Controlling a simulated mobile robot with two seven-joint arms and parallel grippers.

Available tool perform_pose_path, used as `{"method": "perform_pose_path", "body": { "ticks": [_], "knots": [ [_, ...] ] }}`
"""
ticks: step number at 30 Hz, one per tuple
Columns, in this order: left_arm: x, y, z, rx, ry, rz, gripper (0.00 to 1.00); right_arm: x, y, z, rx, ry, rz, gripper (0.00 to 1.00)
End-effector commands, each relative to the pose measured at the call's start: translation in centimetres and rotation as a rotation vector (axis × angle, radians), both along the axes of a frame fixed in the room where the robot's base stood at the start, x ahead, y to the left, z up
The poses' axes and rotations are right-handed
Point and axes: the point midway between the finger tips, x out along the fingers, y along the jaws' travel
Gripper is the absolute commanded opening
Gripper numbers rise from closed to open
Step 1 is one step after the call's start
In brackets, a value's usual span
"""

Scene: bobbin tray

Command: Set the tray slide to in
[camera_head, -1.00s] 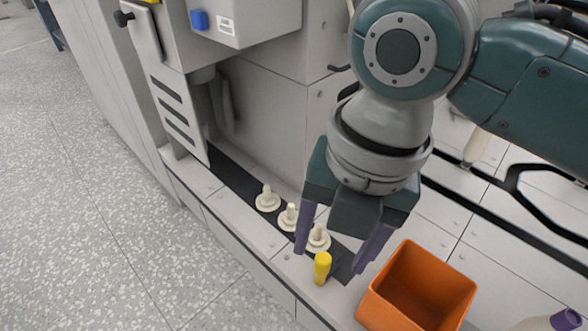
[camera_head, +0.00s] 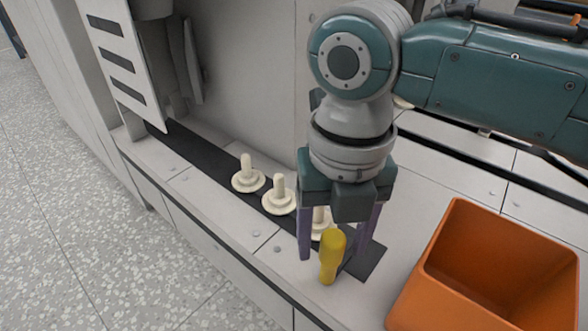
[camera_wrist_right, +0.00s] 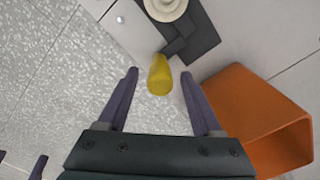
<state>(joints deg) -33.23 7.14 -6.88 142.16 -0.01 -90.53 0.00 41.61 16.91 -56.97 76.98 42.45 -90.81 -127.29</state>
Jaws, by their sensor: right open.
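The tray slide (camera_head: 207,168) is a long black strip on the pale ledge, running out from under the machine's slotted panel. A yellow upright handle (camera_head: 331,262) stands at its near right end. Several cream bobbins (camera_head: 279,195) on round bases stand along the strip, the nearest partly hidden by my right gripper. My right gripper (camera_head: 334,258) is open and points down, with one purple finger on each side of the handle. In the right wrist view the yellow handle (camera_wrist_right: 160,76) shows between the fingertips, with gaps on both sides. Two purple fingertips (camera_wrist_right: 20,162), probably my left gripper's, show at the lower left.
An orange open box (camera_head: 490,270) stands close on the right of the handle; it looks empty where I can see in. The machine's slotted panel (camera_head: 112,60) hangs over the strip's far end. Speckled floor (camera_head: 60,200) lies beyond the ledge's left edge.

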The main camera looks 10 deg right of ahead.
Motion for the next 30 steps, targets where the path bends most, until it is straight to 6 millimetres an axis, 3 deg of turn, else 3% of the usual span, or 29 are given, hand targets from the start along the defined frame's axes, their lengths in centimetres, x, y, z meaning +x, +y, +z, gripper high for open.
{"method": "perform_pose_path", "body": {
  "ticks": [1,4,14,30],
  "knots": [
    [0.0,0.0,-1.6,0.001,0.0,-0.001,1.0,0.0,0.0,-1.8,0.0,0.002,-0.001,0.67],
    [0.0,0.0,-2.6,0.001,0.001,-0.001,1.0,0.0,0.0,-3.1,-0.001,0.001,-0.001,0.67],
    [0.0,0.0,-2.7,0.0,0.001,0.0,1.0,0.0,0.0,-3.4,0.0,0.0,0.0,0.67],
    [0.0,-0.2,-2.7,-0.009,0.001,0.006,1.0,0.0,0.0,-3.4,-0.001,0.0,-0.001,0.09]
  ]
}}
